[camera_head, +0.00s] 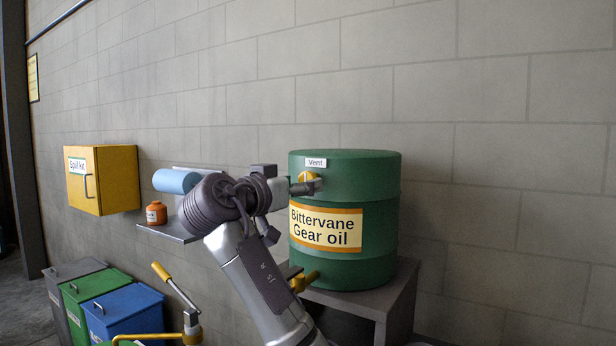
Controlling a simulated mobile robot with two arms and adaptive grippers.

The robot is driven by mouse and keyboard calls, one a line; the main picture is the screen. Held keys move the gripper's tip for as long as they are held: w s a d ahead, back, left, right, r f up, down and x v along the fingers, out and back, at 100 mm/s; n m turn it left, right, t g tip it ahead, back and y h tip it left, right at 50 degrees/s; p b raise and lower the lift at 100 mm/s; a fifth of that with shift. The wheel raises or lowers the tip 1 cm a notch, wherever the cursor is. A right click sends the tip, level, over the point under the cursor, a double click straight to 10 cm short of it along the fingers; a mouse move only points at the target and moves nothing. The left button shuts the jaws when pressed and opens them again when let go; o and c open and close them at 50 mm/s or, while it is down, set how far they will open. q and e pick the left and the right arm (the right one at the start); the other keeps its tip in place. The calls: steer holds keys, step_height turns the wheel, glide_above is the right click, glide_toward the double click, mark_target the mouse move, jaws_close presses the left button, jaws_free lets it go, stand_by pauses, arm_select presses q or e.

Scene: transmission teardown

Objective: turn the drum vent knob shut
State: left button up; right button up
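A green drum (345,260) labelled "Bittervane Gear oil" stands upright on a grey stand. Its yellow vent knob (307,176) is on the upper side, just below the white "Vent" label. My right gripper (304,187) reaches in from the left, its fingers level with the knob. One dark finger crosses the knob's lower part and seems to touch it. The other finger is hard to make out, so the grip on the knob is unclear. A yellow tap (306,281) low on the drum is partly hidden by my arm. My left gripper is out of view.
A yellow spill kit box (118,180) hangs further left. Several lidded bins (125,312) and a yellow-handled lever (161,272) are below. The wall right of the drum is clear.

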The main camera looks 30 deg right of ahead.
steer(key=x, duration=0.3)
steer(key=shift+w+d+p, duration=0.2)
steer(key=shift+d+p, duration=0.05)
steer(key=shift+p, duration=0.1)
steer(key=c, duration=1.2)
steer(key=shift+o, duration=0.2)
